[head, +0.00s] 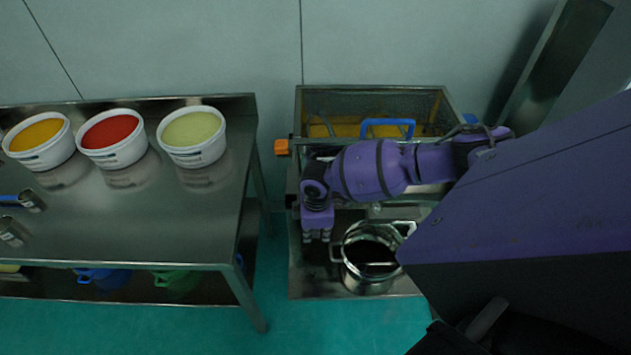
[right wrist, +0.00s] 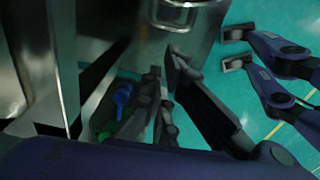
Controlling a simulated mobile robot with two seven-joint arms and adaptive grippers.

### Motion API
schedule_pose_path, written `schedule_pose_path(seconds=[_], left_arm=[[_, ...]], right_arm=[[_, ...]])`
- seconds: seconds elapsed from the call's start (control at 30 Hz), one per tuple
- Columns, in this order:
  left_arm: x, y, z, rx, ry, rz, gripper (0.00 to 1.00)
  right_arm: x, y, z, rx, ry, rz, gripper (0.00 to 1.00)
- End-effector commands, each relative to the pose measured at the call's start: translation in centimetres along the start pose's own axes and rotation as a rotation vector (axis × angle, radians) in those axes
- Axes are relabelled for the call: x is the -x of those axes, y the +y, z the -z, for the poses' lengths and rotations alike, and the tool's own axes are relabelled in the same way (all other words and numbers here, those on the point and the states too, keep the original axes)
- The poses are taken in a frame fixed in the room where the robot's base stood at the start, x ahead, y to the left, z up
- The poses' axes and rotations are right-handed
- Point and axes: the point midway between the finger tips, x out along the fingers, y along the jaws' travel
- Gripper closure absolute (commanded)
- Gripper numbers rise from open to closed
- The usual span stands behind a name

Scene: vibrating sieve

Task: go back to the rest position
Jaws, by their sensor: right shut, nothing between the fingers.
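My right arm reaches in from the right of the head view, across the sieve machine (head: 300,125). My right gripper (head: 316,237) points down at the left of the arm, shut and empty. It is just left of the steel pot (head: 367,282), which stands on the metal base in front of the machine. I cannot tell whether the gripper touches the pot's left handle. The arm hides the middle of the machine. The right wrist view shows steel surfaces and dark finger parts, some perhaps reflections. My left gripper is not in the head view.
At left, a steel table (head: 120,235) carries tubs of orange (head: 40,158), red (head: 125,152) and pale yellow-green (head: 192,158) material, and metal scoops (head: 30,201). Blue (head: 100,277) and green (head: 177,279) items lie on its lower shelf. A floor gap separates table and machine.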

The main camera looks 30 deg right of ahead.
Motion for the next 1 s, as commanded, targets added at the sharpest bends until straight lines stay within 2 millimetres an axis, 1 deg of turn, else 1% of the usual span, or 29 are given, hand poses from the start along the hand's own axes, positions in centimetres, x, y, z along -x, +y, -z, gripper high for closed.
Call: schedule_pose_path(seconds=[0.1,0.27,0.37,0.47,0.5,0.57,0.6,0.7,0.73,0.8,0.87,0.93,0.97,1.0], left_arm=[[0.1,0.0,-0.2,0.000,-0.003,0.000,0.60],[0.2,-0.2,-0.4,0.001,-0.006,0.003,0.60],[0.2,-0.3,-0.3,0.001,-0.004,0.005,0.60],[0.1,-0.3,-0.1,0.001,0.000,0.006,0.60],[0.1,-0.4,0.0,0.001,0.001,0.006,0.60],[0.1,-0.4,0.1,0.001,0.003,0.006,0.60],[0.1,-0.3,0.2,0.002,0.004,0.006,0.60],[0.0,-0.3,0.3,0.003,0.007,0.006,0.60],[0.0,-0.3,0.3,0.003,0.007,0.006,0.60],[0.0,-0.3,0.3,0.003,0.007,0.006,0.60],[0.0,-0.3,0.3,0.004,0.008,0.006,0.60],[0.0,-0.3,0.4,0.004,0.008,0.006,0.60],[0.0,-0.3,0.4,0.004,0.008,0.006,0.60],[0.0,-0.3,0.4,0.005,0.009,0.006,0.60]], right_arm=[[0.2,-0.1,0.0,0.000,-0.001,0.002,1.00],[0.1,-0.1,0.0,0.000,-0.001,0.004,1.00],[-0.6,-1.3,0.8,0.002,0.021,0.010,1.00],[-2.5,-4.8,3.1,-0.002,0.094,0.028,1.00],[-3.4,-6.7,4.5,-0.010,0.139,0.036,1.00],[-4.5,-10.1,6.9,-0.036,0.225,0.047,1.00],[-5.1,-12.3,8.6,-0.062,0.288,0.051,1.00],[-5.3,-16.5,11.9,-0.159,0.440,0.045,1.00],[-5.2,-17.5,12.6,-0.196,0.482,0.041,1.00],[-4.7,-19.3,13.7,-0.291,0.570,0.021,1.00],[-4.2,-20.2,13.9,-0.382,0.634,-0.005,1.00],[-3.6,-20.8,13.3,-0.498,0.695,-0.048,1.00],[-3.3,-20.9,12.7,-0.549,0.715,-0.070,1.00],[-3.0,-20.9,11.5,-0.615,0.735,-0.105,1.00]])
